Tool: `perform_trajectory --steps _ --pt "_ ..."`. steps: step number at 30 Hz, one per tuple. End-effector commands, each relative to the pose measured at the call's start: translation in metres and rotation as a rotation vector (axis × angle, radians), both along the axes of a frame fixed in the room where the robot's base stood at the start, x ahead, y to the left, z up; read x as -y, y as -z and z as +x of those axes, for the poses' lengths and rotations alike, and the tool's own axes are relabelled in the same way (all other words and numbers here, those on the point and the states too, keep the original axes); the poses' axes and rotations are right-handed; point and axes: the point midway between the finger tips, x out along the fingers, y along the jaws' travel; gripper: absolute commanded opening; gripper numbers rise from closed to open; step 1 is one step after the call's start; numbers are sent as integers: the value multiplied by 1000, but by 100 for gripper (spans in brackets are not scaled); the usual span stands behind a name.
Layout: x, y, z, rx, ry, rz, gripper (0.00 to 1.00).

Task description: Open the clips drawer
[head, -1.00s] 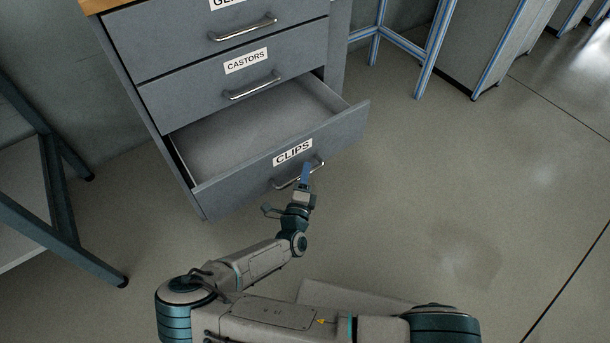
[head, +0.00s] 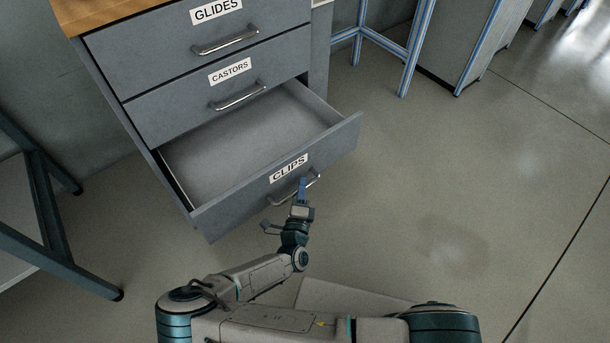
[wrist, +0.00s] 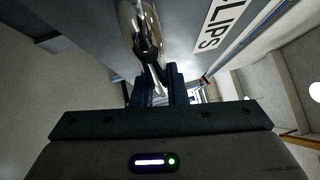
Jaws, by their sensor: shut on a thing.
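The clips drawer (head: 325,148) is the lowest drawer of a grey cabinet, and it stands well open. Its inside looks empty. Its front carries a white CLIPS label (head: 288,168) and a metal bar handle (head: 282,199). My gripper (head: 302,187) is at that handle, just below the label, and is shut on it. In the wrist view the shiny handle (wrist: 143,30) runs down between the dark fingers of my gripper (wrist: 158,82), with part of the CLIPS label (wrist: 220,22) at the upper right. The fingertips are partly hidden there.
Above are the shut CASTORS drawer (head: 222,90) and GLIDES drawer (head: 190,45). A dark-legged table (head: 60,255) stands close at the left. A blue-framed stand (head: 410,50) is at the back right. The floor (head: 450,220) at the right is clear.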

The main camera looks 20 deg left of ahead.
Motion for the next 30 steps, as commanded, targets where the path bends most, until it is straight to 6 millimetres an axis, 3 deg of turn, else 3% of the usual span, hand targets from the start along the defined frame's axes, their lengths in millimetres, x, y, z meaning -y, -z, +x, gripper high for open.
perform_trajectory --steps 11,12,14,15,25,30 --pt "-1 0 -9 1 -13 1 0" --pt "-1 0 -9 1 -13 1 15" --pt "-1 0 -9 1 -13 1 32" --pt "-1 0 -8 1 -13 1 34" --pt "1 0 -12 0 -11 1 34" --pt "4 2 -36 -2 -13 1 34"
